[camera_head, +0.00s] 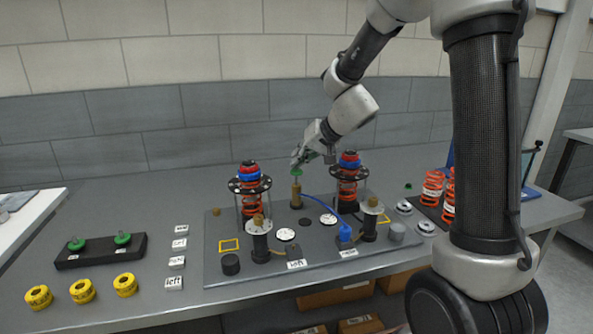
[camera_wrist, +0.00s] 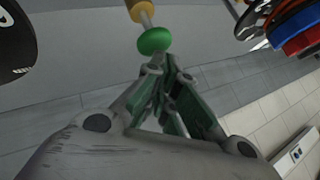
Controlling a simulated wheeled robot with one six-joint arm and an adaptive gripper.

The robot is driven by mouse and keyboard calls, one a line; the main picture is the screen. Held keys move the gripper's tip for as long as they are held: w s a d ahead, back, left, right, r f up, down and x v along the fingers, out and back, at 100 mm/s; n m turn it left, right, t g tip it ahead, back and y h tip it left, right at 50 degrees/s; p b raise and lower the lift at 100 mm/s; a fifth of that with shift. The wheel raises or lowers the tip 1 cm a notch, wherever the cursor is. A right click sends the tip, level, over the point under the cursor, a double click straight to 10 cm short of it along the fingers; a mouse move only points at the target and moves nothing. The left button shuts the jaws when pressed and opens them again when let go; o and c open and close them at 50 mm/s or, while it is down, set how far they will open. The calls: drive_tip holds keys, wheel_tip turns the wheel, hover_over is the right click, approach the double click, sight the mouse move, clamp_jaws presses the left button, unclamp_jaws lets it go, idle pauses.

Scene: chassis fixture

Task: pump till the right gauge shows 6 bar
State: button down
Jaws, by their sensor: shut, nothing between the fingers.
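The pump (camera_head: 296,200) is a brass cylinder standing upright on the grey fixture plate, with a thin rod and a green knob (camera_head: 296,172) on top. The knob also shows in the wrist view (camera_wrist: 154,41), just beyond my fingertips. My gripper (camera_head: 299,160) is shut and empty, close above the knob; I cannot tell whether it touches. The right gauge (camera_head: 328,219) is a small white dial right of the pump; its reading is too small to make out. The left gauge (camera_head: 286,234) lies nearer the front.
Spring struts, left (camera_head: 250,190) and right (camera_head: 348,185), flank the pump closely. Brass-topped posts, left (camera_head: 259,240) and right (camera_head: 371,222), stand in front. Yellow rings (camera_head: 82,291) and a dark tray (camera_head: 100,251) with green-topped parts lie at the left. Orange springs (camera_head: 433,187) stand at the right.

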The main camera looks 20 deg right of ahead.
drive_tip(key=shift+f, duration=1.1)
idle(0.6)
idle(0.4)
drive_tip(key=shift+r, duration=1.7)
drive_tip(key=shift+r, duration=0.1)
drive_tip(key=shift+r, duration=2.4)
drive_tip(key=s+d+f+g, duration=0.1)
drive_tip(key=s+f+g, duration=0.25)
drive_tip(key=s, duration=0.35)
drive_tip(key=s+d+r+h, duration=0.1)
drive_tip(key=s+d, duration=0.3)
drive_tip(key=s, duration=0.5)
drive_tip(key=s+d+r+n+h, duration=0.1)
drive_tip(key=s+d, duration=0.3)
drive_tip(key=s, duration=0.5)
drive_tip(key=s+d+r+h, duration=0.2)
drive_tip(key=s+d, duration=0.3)
drive_tip(key=s, duration=0.4)
drive_tip(key=shift+s+r+n+h, duration=0.2)
drive_tip(key=shift+s+n+h, duration=0.2)
drive_tip(key=shift+h, duration=0.3)
